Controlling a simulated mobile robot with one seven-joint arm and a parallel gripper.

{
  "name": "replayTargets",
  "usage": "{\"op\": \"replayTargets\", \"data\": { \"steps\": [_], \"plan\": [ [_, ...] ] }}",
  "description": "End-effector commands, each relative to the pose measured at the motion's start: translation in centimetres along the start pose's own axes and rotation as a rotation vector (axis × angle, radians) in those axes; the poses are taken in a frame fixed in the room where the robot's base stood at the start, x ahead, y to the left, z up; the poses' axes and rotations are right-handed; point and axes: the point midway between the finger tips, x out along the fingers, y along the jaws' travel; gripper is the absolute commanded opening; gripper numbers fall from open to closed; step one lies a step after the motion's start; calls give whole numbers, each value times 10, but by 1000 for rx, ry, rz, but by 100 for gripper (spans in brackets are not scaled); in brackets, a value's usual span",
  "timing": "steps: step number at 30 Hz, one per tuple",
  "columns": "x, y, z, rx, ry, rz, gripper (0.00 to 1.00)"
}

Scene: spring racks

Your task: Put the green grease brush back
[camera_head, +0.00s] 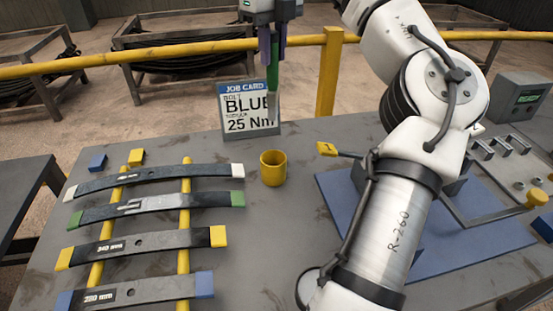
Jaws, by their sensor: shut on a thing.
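The green grease brush (273,78) hangs upright from my gripper (272,50), its handle between the purple fingers and its pale tip pointing down. The gripper is shut on it. In the picture the brush overlaps the right part of the job card, above and behind the yellow cup. The yellow cup (273,169) stands upright on the grey table, its mouth open upward. It is apart from the brush. I cannot see the bottom of the cup's inside.
Several leaf springs (150,205) lie across two yellow bars at the left. The job card (249,108) stands at the table's back edge, before a yellow railing (150,47). My arm crosses the right side, over a blue mat (340,200). Small blue (97,162) and yellow (136,157) blocks lie behind the springs.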

Motion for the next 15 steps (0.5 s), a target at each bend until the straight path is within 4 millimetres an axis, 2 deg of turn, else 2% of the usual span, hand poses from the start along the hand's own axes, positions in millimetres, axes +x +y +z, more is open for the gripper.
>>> {"op": "replayTargets", "data": {
  "steps": [1,12,15],
  "plan": [
    [14,0,0,-4,1,6,1],
    [108,1,-2,-2,1,5,1],
    [128,1,-1,-1,0,4,1]
  ]
}}
